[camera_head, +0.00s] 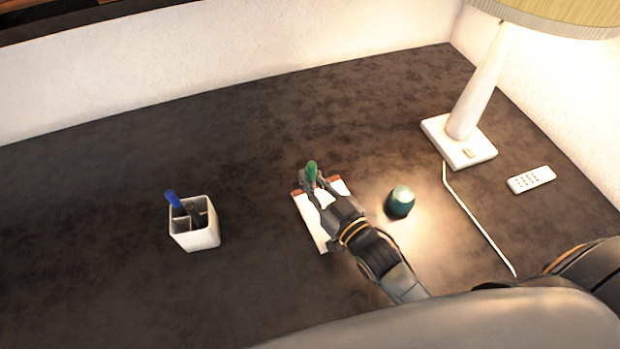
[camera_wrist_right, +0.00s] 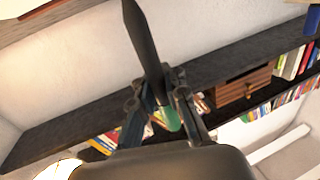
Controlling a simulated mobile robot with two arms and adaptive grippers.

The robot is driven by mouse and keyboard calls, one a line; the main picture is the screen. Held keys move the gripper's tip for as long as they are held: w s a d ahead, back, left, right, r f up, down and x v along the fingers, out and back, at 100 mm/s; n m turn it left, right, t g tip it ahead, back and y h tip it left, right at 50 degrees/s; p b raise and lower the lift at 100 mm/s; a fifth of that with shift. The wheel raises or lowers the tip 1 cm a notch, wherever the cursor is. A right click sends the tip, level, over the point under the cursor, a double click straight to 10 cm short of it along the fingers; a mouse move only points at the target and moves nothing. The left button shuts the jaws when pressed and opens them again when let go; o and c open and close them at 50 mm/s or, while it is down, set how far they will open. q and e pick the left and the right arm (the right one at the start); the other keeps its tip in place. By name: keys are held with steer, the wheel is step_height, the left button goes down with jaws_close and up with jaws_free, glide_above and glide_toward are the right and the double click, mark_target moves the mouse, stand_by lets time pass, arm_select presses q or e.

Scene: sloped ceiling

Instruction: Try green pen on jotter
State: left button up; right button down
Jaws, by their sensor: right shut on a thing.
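The jotter (camera_head: 312,222) is a white pad with a reddish-brown band along its far edge, lying on the dark tabletop. My right gripper (camera_head: 311,182) is over its far part and covers much of the page. It is shut on the green pen (camera_head: 312,169), whose green end sticks up above the fingers. In the right wrist view the pen shows between the fingers (camera_wrist_right: 160,88), with a green end (camera_wrist_right: 172,119) and a long dark part. Whether the pen touches the paper is hidden. My left gripper is out of view.
A white pen holder (camera_head: 203,241) with a blue pen (camera_head: 172,198) and a dark item stands left. A teal round object (camera_head: 400,203) is close right of my right gripper. A lamp (camera_head: 462,148), its cord and a remote (camera_head: 531,179) are farther right. The table's far left is clear.

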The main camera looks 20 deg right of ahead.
steer(key=shift+s+f+g, duration=0.25)
steer(key=shift+f+g, duration=0.05)
steer(key=shift+f, duration=0.65)
steer(key=shift+d, duration=0.1)
steer(key=shift+w+d, duration=0.15)
steer(key=shift+d, duration=0.25)
steer(key=shift+w+d+r+p, duration=0.1)
steer(key=shift+w+d, duration=0.1)
steer(key=shift+d, duration=0.65)
steer(key=shift+w+d+r+p, duration=0.1)
steer(key=shift+w+d+p, duration=0.05)
steer(key=shift+d, duration=0.65)
steer(key=shift+w+d+r+p, duration=0.1)
steer(key=shift+w+d, duration=0.1)
steer(key=shift+d, duration=0.65)
step_height(320, 180, up, 6)
steer(key=p, duration=0.6)
